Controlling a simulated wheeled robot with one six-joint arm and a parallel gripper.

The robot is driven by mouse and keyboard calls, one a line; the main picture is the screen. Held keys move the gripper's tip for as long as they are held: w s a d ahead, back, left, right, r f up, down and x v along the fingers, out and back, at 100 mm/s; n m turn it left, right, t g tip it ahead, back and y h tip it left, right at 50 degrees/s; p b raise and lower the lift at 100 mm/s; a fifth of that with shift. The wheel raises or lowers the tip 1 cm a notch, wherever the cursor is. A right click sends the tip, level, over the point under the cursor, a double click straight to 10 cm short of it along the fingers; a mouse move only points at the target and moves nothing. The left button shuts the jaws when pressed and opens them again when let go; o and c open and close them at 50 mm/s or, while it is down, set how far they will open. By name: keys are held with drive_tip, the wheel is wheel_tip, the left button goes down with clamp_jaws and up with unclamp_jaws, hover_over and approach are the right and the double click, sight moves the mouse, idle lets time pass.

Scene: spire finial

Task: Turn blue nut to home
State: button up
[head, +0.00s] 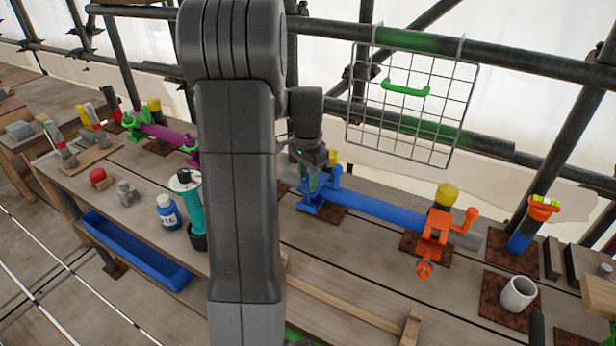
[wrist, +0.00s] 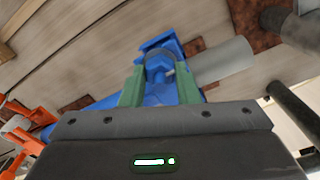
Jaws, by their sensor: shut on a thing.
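The blue nut (wrist: 160,68) sits on a blue clamp (head: 316,190) at the left end of a blue tube (head: 375,209). My gripper (head: 312,175) comes down from above onto the clamp. In the wrist view my gripper (wrist: 160,88) has its two green fingers on either side of the nut, shut on it. A small pin sticks out from the nut's right side. In the head view the nut is mostly hidden by the fingers and clamp parts. I cannot tell which angle counts as home.
An orange clamp (head: 431,236) holds the tube's right end, with a yellow cap (head: 446,195) behind it. A white cup (head: 517,294), a blue bottle (head: 168,212) and a teal cylinder (head: 190,206) stand on the planks.

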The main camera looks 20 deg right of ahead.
drive_tip(key=o, duration=1)
drive_tip(key=shift+c, duration=0.2)
drive_tip(key=shift+r, duration=0.1)
wheel_tip(320, 180, up, 14)
drive_tip(key=b, duration=0.1)
drive_tip(key=shift+f, duration=0.25)
wheel_tip(320, 180, down, 14)
drive_tip(key=shift+r+p, duration=0.1)
drive_tip(key=shift+p, duration=0.45)
drive_tip(key=shift+r+n, duration=0.1)
drive_tip(key=shift+n, duration=0.4)
